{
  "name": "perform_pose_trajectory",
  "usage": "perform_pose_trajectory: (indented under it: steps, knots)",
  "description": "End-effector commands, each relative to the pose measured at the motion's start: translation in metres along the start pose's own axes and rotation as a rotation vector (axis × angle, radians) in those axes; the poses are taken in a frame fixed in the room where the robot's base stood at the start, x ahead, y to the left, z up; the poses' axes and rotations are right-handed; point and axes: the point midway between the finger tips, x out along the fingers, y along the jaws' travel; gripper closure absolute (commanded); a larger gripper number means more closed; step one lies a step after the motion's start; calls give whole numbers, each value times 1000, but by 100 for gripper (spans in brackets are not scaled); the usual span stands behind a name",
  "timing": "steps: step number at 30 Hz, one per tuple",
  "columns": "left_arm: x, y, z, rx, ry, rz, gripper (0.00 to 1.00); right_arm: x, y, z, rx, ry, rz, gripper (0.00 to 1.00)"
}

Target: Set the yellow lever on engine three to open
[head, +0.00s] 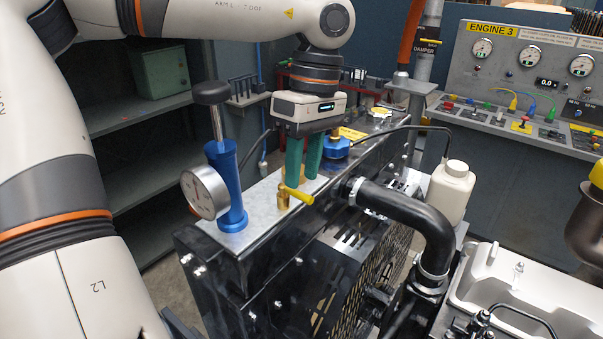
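The yellow lever (298,193) is a short bar on a small brass valve (283,196), on the grey top plate of the engine-side unit. It points right and slightly toward the viewer. Nothing shows between the fingers. The ENGINE 3 sign (492,30) is on the grey gauge panel at the right. My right gripper is not in view.
A blue hand pump (226,180) with a black knob and a round gauge (205,192) stand left of the valve. A blue cap (336,147), a black hose (405,208) and a white bottle (451,190) are to the right.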

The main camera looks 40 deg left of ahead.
Motion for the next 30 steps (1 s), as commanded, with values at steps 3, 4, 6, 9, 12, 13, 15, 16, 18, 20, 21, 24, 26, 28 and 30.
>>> perform_pose_trajectory:
  steps: [3, 4, 6, 9, 12, 13, 15, 16, 18, 20, 21, 24, 26, 28, 30]
  knots:
    - [14, 0, 0, -1, -1, 2, 66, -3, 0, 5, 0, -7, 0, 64]
    - [16, 0, 0, -1, -1, 2, 66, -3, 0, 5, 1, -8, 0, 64]
    - [20, 0, 0, -1, 0, 0, 66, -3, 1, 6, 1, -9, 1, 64]
    - [23, 0, 0, -1, 1, 0, 66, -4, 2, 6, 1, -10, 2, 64]
    - [23, 0, 0, -1, 1, 0, 66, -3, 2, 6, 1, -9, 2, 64]
    - [23, 0, 0, -1, 1, 0, 66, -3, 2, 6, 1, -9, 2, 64]
    - [23, 0, 0, -1, 0, 0, 66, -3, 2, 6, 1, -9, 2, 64]
    - [23, 0, 0, -1, 0, 0, 67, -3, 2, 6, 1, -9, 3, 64]
    - [23, 0, 0, -1, 0, 0, 79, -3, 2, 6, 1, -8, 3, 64]
    - [23, 0, 0, -1, 0, 0, 89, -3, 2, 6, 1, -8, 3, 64]
    - [23, 0, 0, -1, 0, -1, 95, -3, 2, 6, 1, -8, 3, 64]
    - [23, 0, 0, -1, 0, -1, 100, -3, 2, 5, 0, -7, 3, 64]
    - [23, 0, 0, -1, 0, -1, 100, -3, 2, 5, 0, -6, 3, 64]
    - [23, 0, 0, 1, 0, -1, 100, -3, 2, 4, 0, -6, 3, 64]
    - [23, 0, 0, 9, -2, -1, 100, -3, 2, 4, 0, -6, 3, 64]
